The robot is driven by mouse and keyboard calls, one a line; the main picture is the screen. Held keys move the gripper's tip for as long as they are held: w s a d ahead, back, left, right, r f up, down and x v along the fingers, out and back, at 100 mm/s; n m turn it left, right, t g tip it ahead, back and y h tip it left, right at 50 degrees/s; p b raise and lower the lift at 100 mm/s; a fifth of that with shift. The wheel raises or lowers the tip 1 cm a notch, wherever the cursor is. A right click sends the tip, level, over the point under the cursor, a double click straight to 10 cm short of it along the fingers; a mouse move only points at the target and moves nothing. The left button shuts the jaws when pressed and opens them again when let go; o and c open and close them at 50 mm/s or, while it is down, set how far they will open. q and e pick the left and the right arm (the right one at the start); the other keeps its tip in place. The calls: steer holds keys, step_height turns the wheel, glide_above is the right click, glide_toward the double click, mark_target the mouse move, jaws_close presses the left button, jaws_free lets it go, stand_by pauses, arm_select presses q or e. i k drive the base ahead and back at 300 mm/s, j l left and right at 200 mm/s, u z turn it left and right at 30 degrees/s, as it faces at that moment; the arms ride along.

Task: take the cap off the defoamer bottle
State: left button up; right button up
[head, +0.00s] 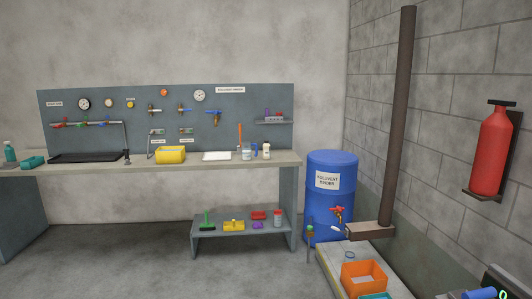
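Several small containers stand at the right end of the long grey workbench (190,162). One is a small pale bottle (266,153) with a light top, upright. Left of it are a blue-handled jug (254,150) and a clear jar (246,154) with a label. A teal bottle (10,153) stands upright at the far left of the bench. No label is readable at this distance, so I cannot tell which one is the defoamer bottle or make out its cap. Neither of my grippers is in view.
A blue drum (332,174) with a red tap stands right of the bench. A brown post (398,120), a low platform with an orange bin (363,280), and a wall-mounted red extinguisher (491,150) are farther right. A low shelf (245,229) stands under the bench. Floor ahead is clear.

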mark_target(266, 146)
steer(key=i+j, duration=0.1)
steer(key=i, duration=0.45)
steer(key=i+j, duration=0.15)
steer(key=i, duration=0.4)
steer(key=i+j, duration=0.1)
steer(key=i, duration=0.45)
steer(key=i+j, duration=0.1)
steer(key=i, duration=0.45)
steer(key=z, duration=0.05)
